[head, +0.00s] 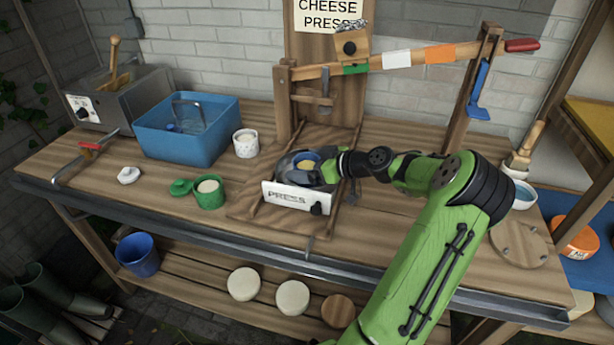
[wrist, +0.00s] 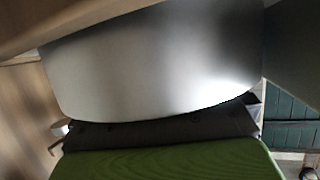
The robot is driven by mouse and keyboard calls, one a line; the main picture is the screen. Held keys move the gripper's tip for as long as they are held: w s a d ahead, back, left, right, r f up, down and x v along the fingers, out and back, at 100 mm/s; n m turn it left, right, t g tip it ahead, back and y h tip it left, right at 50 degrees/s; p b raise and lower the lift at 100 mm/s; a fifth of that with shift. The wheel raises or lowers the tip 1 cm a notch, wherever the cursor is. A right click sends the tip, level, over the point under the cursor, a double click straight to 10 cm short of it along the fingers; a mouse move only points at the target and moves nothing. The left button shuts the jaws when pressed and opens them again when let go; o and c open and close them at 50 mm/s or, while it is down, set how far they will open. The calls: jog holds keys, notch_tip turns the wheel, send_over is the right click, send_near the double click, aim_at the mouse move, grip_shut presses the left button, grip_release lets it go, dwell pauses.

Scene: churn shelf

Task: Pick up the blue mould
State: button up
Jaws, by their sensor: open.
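A blue mould (head: 306,163) with a pale yellowish top sits in the dark round basin of the press, behind the white PRESS front panel (head: 292,197). My gripper (head: 324,170) comes in from the right, low over the basin and close beside the mould's right side. It is open. In the head view its fingers are small and partly merge with the dark basin, so I cannot tell whether they touch the mould. The wrist view is filled by a close, smooth grey metal surface (wrist: 160,65), and the mould is not recognisable there.
The press lever (head: 440,53) spans above the bench, with a wooden post (head: 472,95) at right. A green cup (head: 208,192), a speckled white cup (head: 246,144) and a blue tub (head: 187,140) stand left. A blue bucket (head: 137,255) is on the lower shelf.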

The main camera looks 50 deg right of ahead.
jog(key=c, duration=0.9)
jog(key=shift+r, duration=0.15)
jog(key=shift+c, duration=0.2)
notch_tip(320, 180, up, 10)
jog(key=p, duration=0.3)
jog(key=shift+p, duration=0.35)
